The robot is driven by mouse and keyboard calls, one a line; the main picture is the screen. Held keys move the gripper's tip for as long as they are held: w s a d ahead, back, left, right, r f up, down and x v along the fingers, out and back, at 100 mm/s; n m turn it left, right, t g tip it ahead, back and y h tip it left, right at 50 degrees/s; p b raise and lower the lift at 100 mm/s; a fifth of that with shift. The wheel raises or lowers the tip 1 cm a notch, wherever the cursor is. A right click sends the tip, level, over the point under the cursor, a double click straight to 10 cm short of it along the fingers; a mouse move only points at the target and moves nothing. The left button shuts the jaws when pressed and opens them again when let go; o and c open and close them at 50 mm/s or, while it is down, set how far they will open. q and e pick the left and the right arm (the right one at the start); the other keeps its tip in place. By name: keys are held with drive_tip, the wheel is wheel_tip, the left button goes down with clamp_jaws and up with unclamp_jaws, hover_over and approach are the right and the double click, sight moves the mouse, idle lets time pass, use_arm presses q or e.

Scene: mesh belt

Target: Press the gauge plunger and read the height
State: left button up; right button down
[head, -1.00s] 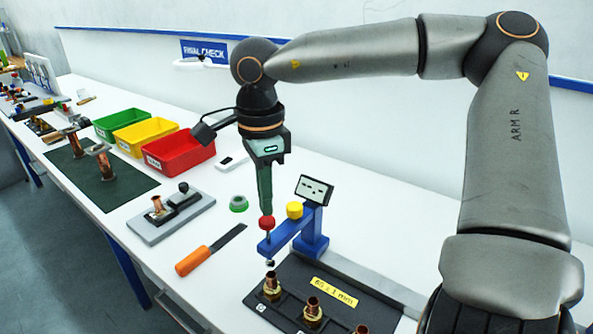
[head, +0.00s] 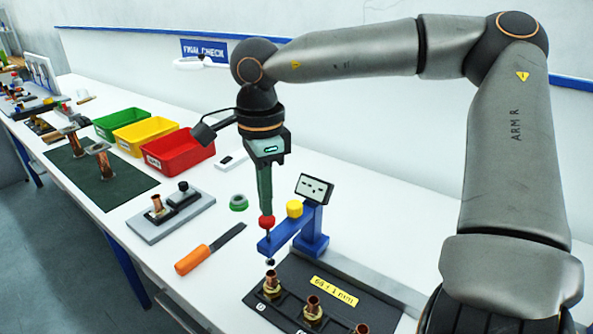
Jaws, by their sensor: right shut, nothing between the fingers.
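The blue height gauge (head: 311,243) stands on the table with its arm reaching left over the dark fixture plate (head: 318,284). Its red plunger knob (head: 267,222) is at the end of that arm. My right gripper (head: 266,212) is shut and points straight down, its tips at the top of the red knob. The gauge's small display (head: 315,188) shows dashes and no number that I can read. Several copper fittings with brass nuts stand in the plate; the nearest to the probe is the copper fitting (head: 271,283), just below the probe tip. My left gripper is out of view.
A yellow knob (head: 294,209) sits on the gauge behind the red one. Red (head: 179,152), yellow (head: 145,134) and green (head: 118,122) bins stand behind.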

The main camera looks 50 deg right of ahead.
sight(267, 218)
drive_tip(key=shift+f+b, duration=1.8)
drive_tip(key=shift+f, duration=0.45)
drive_tip(key=shift+r, duration=0.1)
wheel_tip(267, 218, up, 8)
drive_tip(key=p, duration=0.6)
